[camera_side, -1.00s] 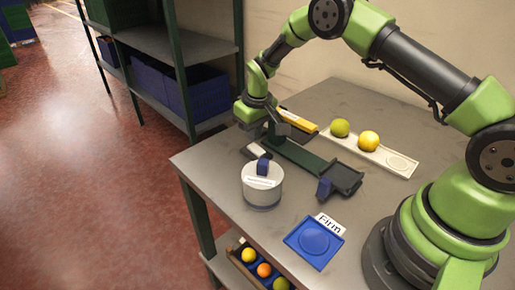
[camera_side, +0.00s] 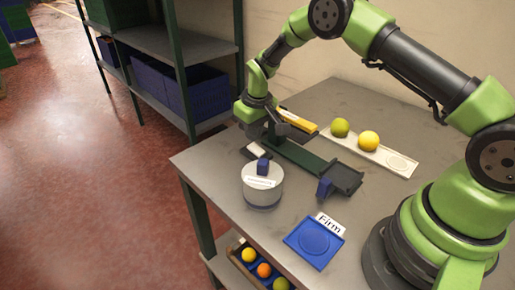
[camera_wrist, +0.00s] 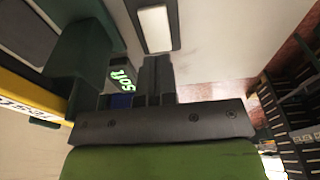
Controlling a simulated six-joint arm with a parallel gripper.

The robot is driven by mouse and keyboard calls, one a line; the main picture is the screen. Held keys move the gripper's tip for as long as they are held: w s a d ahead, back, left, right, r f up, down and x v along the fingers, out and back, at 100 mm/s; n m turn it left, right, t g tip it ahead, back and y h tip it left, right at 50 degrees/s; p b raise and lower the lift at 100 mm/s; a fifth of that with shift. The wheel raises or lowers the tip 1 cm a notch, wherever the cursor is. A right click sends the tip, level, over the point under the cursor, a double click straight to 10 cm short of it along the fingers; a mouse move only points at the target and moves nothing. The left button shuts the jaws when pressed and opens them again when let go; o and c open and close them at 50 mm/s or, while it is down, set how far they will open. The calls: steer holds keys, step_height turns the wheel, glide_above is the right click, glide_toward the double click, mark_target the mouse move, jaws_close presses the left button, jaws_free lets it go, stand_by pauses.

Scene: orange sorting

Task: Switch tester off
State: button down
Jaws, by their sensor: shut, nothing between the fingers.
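The tester is a long dark green device (camera_side: 297,154) with a dark plate at its near end and a blue block beside it. Its small display (camera_wrist: 123,77) is lit with green characters in the wrist view. A pale rocker switch in a dark frame (camera_wrist: 155,27) lies just beyond my fingertips in the wrist view; it also shows left of the tester in the side view (camera_side: 258,150). My gripper (camera_wrist: 158,72) is shut and empty, close to the switch. I cannot tell whether the fingertips touch it. My gripper (camera_side: 271,130) partly hides the tester's far end.
A yellow labelled bar (camera_side: 299,121) lies behind. A white tray (camera_side: 402,163) holds a green and a yellow fruit. A blue "Firm" tray (camera_side: 314,243) sits at the near edge.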

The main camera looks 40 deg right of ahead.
steer(key=shift+f, duration=1.2)
stand_by(0.6)
steer(key=shift+r, duration=3.55)
step_height(320, 180, up, 10)
steer(key=t, duration=0.1)
glide_above(253, 146)
steer(key=s+a, duration=0.1)
steer(key=s, duration=0.2)
steer(key=s+a+r+m+t, duration=0.2)
steer(key=s+r, duration=0.5)
steer(key=r, duration=0.2)
steer(key=s+a+r+m+t+y, duration=0.1)
steer(key=s, duration=0.8)
steer(key=s+a+r+m+t+y, duration=0.1)
steer(key=s, duration=0.8)
steer(key=shift+s+r, duration=0.15)
steer(key=shift+r, duration=0.2)
